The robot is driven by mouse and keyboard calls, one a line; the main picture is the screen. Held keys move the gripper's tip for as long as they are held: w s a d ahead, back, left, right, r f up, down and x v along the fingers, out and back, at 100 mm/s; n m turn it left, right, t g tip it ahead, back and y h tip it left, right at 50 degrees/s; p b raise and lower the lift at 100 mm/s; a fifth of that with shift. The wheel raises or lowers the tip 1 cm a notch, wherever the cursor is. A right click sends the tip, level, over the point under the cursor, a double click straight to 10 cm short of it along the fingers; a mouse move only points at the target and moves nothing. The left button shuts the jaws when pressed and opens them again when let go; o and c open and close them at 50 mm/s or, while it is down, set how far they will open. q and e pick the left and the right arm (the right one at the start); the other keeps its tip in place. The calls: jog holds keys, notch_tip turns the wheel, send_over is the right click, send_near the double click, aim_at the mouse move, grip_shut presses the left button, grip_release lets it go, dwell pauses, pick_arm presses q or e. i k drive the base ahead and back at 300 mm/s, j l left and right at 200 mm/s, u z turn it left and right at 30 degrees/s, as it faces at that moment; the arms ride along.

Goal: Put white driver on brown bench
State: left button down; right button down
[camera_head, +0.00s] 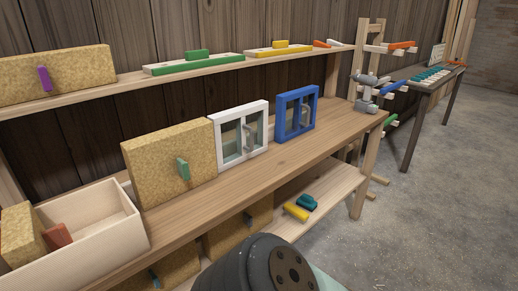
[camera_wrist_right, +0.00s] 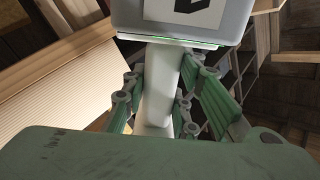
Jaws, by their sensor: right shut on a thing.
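The brown bench (camera_head: 290,153) is a long wooden workbench running from lower left to upper right in the head view. Its top has a bare strip along the front edge. In the right wrist view, the white driver (camera_wrist_right: 180,32) shows a wide pale block with a dark mark and a white stem below it. My right gripper (camera_wrist_right: 163,80) has green jointed fingers on both sides of this stem and is shut on it. The driver's far end is hidden behind the green gripper part. Neither the driver nor my right gripper shows in the head view. My left gripper is in no view.
On the bench stand a cream box (camera_head: 125,228), a tan board case (camera_head: 150,165), a white-framed cabinet (camera_head: 228,151), a blue cabinet (camera_head: 281,118) and, at the far end, a grey tool (camera_head: 366,92). A lower shelf (camera_head: 335,184) holds yellow and teal pieces. Grey floor lies open at right.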

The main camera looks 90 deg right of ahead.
aim_at(347, 115)
jog(key=k+l+z, duration=0.15)
jog(key=l+z, duration=0.25)
jog(key=k+l+z, duration=0.1)
jog(key=l+z, duration=0.15)
jog(key=z, duration=0.15)
jog(key=l+z, duration=0.85)
jog(key=l, duration=0.35)
jog(key=i+l+z, duration=0.1)
jog(key=l, duration=0.3)
jog(key=l+z, duration=0.1)
jog(key=l, duration=0.3)
jog(key=i+l+z, duration=0.15)
jog(key=l, duration=0.3)
jog(key=i+l+z, duration=0.1)
jog(key=l, duration=0.3)
